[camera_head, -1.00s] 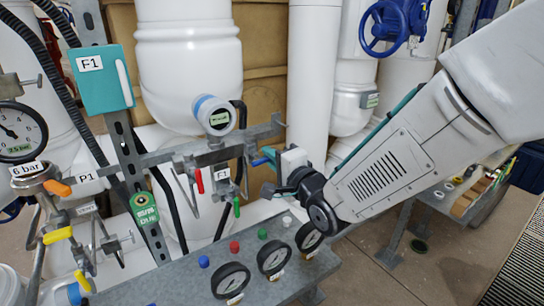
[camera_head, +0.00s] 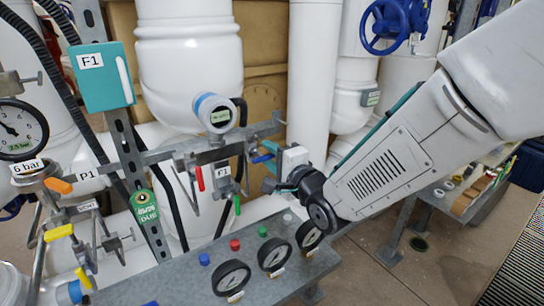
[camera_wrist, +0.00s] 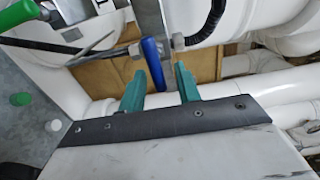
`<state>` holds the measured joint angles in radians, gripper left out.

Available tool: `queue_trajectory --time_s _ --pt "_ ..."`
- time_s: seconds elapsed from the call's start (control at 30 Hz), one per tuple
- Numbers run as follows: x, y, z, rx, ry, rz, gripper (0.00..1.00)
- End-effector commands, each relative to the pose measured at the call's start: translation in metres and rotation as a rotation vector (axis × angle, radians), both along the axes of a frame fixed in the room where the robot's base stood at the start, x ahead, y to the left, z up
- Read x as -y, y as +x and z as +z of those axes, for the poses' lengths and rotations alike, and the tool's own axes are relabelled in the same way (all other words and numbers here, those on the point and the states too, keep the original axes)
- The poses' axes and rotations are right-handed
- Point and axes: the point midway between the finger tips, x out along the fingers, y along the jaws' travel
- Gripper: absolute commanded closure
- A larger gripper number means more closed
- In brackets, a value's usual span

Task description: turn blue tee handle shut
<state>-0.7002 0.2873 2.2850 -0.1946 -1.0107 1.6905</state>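The blue tee handle (camera_head: 262,158) shows in the head view as a short blue lever on the grey pipe rail, just left of my gripper. In the wrist view the blue handle (camera_wrist: 153,65) is a long bar beside a metal fitting, its near end at the mouth of my gripper (camera_wrist: 161,86). The two green fingers stand apart. The handle's end lies between them in the picture, nearer the left finger; I cannot tell whether it touches. In the head view my gripper (camera_head: 272,168) is partly hidden by its own wrist.
Red (camera_head: 200,178) and green (camera_head: 237,205) handles hang left of the gripper. A grey panel (camera_head: 180,280) with gauges and coloured knobs lies below. A thick white pipe (camera_head: 311,80) stands close behind. A blue handwheel (camera_head: 385,25) is at upper right.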

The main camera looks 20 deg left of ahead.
Motion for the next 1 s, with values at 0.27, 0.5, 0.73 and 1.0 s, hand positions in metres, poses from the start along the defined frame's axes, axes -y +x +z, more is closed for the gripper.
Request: queue_trajectory --time_s 0.27,0.5,0.73,1.0 --pt "0.009 -0.006 0.000 0.000 0.000 -0.002 0.67" --pt "0.040 -0.034 0.000 -0.001 -0.001 -0.002 0.67" --pt "0.058 -0.050 0.000 0.000 0.000 -0.001 0.67" --pt "0.060 -0.051 0.000 0.000 0.000 0.000 0.67"
